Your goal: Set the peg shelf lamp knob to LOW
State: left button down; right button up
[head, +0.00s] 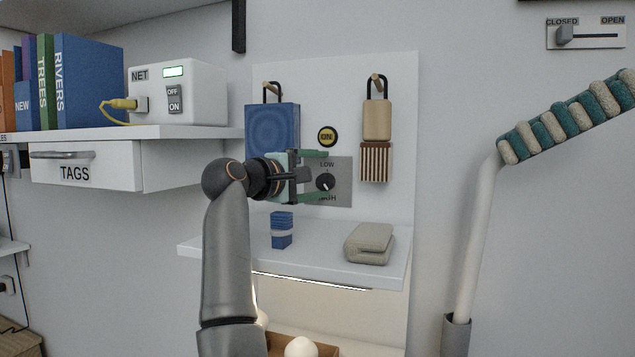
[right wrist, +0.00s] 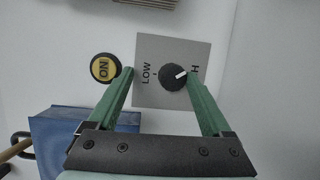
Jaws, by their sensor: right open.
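The lamp knob (head: 325,181) is a round black dial on a grey plate (head: 342,168) on the white peg board. LOW is printed above it, and a second, partly covered label is below. In the right wrist view the knob (right wrist: 173,77) has a white pointer turned toward the label starting with H, away from LOW. My right gripper (head: 322,175) is open and empty. Its green fingers point at the plate, one above and one below the knob in the head view. I cannot tell whether they touch it. My left gripper is out of view.
A yellow ON button (head: 327,137) sits just above the plate. A blue item (head: 271,128) and a tan brush (head: 376,120) hang on either side. The white shelf (head: 325,262) below holds a blue block (head: 281,230) and a beige folded cloth (head: 370,243). A lit strip shows underneath.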

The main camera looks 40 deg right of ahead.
jog(key=s+a+r+b, duration=0.1)
jog(key=s+a+r, duration=0.8)
jog(key=s+r, duration=0.1)
jog(key=shift+s+r, duration=0.35)
jog(key=shift+r, duration=0.3)
jog(key=shift+a, duration=0.15)
